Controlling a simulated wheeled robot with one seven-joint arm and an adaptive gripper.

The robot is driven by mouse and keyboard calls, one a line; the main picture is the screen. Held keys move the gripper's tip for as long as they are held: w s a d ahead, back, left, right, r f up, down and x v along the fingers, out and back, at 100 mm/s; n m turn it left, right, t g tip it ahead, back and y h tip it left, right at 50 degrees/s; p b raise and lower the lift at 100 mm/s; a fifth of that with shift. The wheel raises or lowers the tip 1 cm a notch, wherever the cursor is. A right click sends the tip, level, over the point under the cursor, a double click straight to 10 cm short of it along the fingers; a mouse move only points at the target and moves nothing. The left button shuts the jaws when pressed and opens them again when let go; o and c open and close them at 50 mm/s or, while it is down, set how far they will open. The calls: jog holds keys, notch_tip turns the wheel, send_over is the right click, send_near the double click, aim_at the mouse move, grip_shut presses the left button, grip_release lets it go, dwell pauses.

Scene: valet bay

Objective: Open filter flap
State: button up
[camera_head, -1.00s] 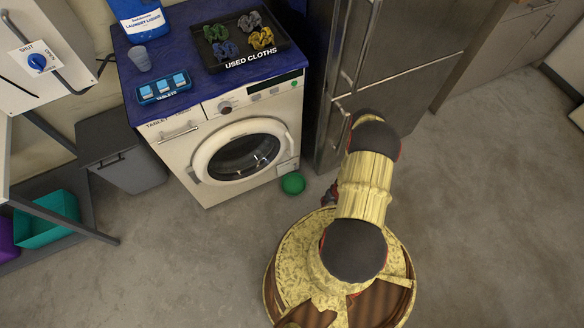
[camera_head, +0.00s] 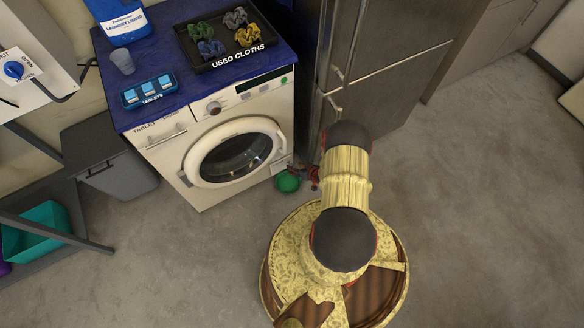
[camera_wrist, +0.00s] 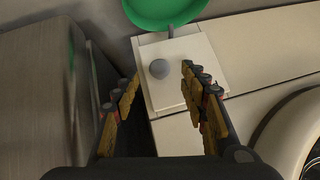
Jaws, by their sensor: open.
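The filter flap (camera_wrist: 185,88) is a small white square panel low on the washing machine front, with a round grey knob (camera_wrist: 160,69). It appears flush with the front. In the head view the flap (camera_head: 281,166) is at the machine's lower right corner. My gripper (camera_wrist: 161,74) is open, its two fingers on either side of the knob in the wrist view. I cannot tell whether they touch it. In the head view my gripper (camera_head: 313,174) is partly hidden by my arm, just right of the flap.
A green round object (camera_head: 288,182) is on the floor below the flap; it also shows in the wrist view (camera_wrist: 165,10). The steel fridge (camera_head: 385,70) stands close on the right. The washer door (camera_head: 237,152) is left of the flap. The floor to the right is clear.

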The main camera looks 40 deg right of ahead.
aim_at(283, 167)
jog(key=shift+b+x, duration=0.75)
jog(key=shift+x, duration=1.4)
grip_shut()
